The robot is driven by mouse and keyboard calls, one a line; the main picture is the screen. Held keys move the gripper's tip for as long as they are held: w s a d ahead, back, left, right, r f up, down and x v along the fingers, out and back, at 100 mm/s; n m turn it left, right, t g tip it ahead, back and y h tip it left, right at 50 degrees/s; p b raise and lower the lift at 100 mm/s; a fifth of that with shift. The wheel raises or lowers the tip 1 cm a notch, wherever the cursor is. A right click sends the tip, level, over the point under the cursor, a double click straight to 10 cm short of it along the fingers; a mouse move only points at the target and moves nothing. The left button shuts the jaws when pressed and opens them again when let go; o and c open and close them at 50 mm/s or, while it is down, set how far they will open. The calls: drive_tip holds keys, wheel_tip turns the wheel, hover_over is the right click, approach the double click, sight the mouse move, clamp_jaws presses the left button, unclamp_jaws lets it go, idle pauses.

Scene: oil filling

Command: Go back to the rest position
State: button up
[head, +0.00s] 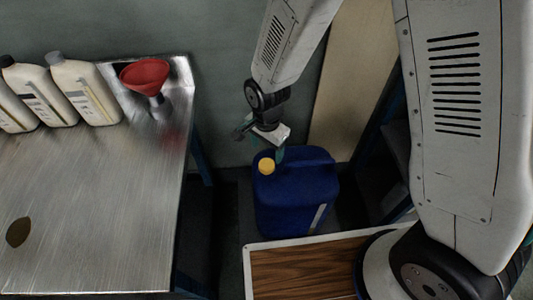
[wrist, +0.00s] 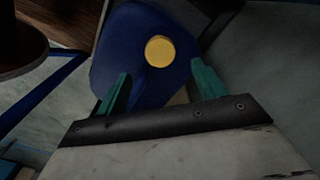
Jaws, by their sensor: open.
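My gripper (head: 262,143) hangs just above the blue canister in the head view. In the wrist view its two green fingers (wrist: 156,90) stand apart with nothing held between them. The blue canister (head: 300,190) stands upright on the floor between the metal table and a shelf-like frame. Its yellow cap (head: 266,166) is on top, near its left side. In the wrist view the canister (wrist: 115,55) lies beyond the fingers, and the cap (wrist: 159,51) shows between and beyond the fingertips. I cannot tell whether the fingers touch the canister.
A metal table (head: 95,215) stands at left, with a red funnel (head: 146,76) and several white bottles (head: 85,92) along its back. A wood-topped surface with a white rim (head: 300,243) is in front of the canister. A tan board (head: 350,80) leans behind. Space around the canister is narrow.

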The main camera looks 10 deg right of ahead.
drive_tip(key=shift+r, duration=0.4)
drive_tip(key=shift+s+n, duration=0.1)
drive_tip(key=shift+n, duration=0.2)
drive_tip(key=s+d+r+n, duration=0.3)
drive_tip(key=s+d+r, duration=0.3)
drive_tip(key=r, duration=0.4)
drive_tip(key=s+d+r+n+t, duration=0.1)
drive_tip(key=s+d+r+n, duration=0.2)
drive_tip(key=s+d+r, duration=0.3)
drive_tip(key=s+d+r+n, duration=0.2)
drive_tip(key=s+d+r, duration=0.5)
drive_tip(key=r, duration=0.7)
drive_tip(key=shift+d+n, duration=0.4)
drive_tip(key=shift+d, duration=0.5)
drive_tip(key=shift+s, duration=0.1)
